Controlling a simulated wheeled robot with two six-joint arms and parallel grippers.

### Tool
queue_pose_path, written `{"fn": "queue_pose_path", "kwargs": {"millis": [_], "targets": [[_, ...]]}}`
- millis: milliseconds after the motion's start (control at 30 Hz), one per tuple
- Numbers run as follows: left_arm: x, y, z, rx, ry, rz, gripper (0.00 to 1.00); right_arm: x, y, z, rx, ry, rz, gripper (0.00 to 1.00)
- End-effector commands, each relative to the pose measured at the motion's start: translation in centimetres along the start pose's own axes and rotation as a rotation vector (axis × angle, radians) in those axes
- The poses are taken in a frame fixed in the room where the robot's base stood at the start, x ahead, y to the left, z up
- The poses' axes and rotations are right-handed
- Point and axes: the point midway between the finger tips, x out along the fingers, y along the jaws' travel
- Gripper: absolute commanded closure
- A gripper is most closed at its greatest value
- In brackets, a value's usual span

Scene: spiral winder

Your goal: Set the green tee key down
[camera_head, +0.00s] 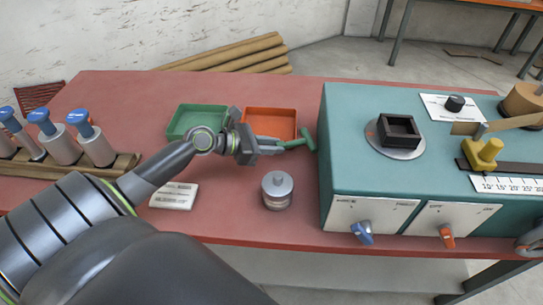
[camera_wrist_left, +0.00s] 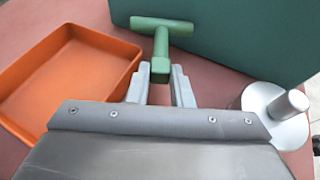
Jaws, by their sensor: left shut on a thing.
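The green tee key (camera_head: 297,143) is in my left gripper (camera_head: 268,146), its crossbar toward the teal machine. In the left wrist view the key (camera_wrist_left: 161,45) has its crossbar at the top and its stem running down between the two grey fingers (camera_wrist_left: 160,88). The fingers are shut on the stem. I cannot tell whether the key touches the table or is held above it. My right gripper is in neither view.
An orange tray (camera_head: 270,117) and a green tray (camera_head: 187,119) lie behind my left gripper. A metal canister (camera_head: 277,190) stands in front of it. The teal machine (camera_head: 340,160) is close on the right. Blue-topped bottles (camera_head: 92,142) stand on the left.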

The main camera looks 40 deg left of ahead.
Motion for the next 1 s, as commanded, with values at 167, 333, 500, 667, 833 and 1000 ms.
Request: {"fn": "queue_pose_path", "kwargs": {"millis": [167,333,500,667,833,1000], "targets": [[0.8,-0.1,-1.8,-0.005,-0.001,-0.001,1.00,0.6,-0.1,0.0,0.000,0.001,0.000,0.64],[1.6,0.0,-3.9,-0.003,-0.001,0.000,1.00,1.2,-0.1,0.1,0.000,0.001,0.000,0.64],[1.8,0.0,-4.2,0.001,-0.001,-0.001,1.00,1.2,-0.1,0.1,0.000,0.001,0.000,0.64],[1.7,0.0,-4.2,0.000,-0.001,0.000,1.00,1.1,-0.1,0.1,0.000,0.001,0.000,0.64],[1.8,0.0,-4.4,0.000,0.000,0.000,0.70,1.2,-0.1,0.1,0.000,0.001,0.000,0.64],[1.8,0.0,-4.4,0.000,0.000,0.000,0.59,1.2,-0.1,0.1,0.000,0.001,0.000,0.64]]}}
